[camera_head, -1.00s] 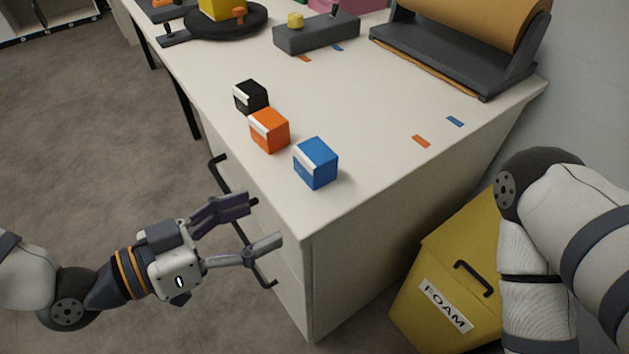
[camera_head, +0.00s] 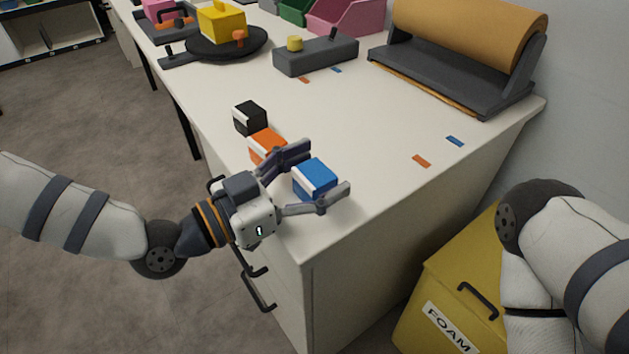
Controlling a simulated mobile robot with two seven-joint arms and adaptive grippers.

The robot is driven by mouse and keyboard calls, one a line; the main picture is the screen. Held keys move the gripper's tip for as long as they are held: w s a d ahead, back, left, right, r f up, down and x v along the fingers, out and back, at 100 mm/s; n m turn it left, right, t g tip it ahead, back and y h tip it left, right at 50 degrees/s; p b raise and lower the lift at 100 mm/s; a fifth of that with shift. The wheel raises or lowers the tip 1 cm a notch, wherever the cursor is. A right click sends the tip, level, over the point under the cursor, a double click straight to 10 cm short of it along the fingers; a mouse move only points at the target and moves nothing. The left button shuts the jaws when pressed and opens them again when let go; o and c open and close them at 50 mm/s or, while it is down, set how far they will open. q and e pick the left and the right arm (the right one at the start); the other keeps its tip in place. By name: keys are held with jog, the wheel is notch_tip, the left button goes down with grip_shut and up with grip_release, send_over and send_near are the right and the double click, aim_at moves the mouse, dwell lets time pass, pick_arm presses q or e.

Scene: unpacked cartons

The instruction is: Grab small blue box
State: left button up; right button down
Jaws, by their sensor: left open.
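The small blue box (camera_head: 316,178) sits on the white table top near its front corner, with a white strip on its left edge. My left gripper (camera_head: 328,172) is open, with one finger on the far side of the blue box and the other on its near side. The blue box lies between the fingers; I cannot tell whether they touch it. An orange box (camera_head: 265,144) is just behind the far finger and is partly hidden by it. A black box (camera_head: 250,118) stands further back. My right gripper is out of view.
The white table (camera_head: 385,190) is clear to the right of the blue box, apart from flat orange and blue marks. A paper roll holder (camera_head: 450,85) stands at the back right. A yellow FOAM bin (camera_head: 440,285) stands on the floor. Drawer handles (camera_head: 258,292) stick out below.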

pick_arm(q)
jog(key=c, duration=1.1)
jog(key=shift+o, duration=0.2)
jog(key=shift+r, duration=0.1)
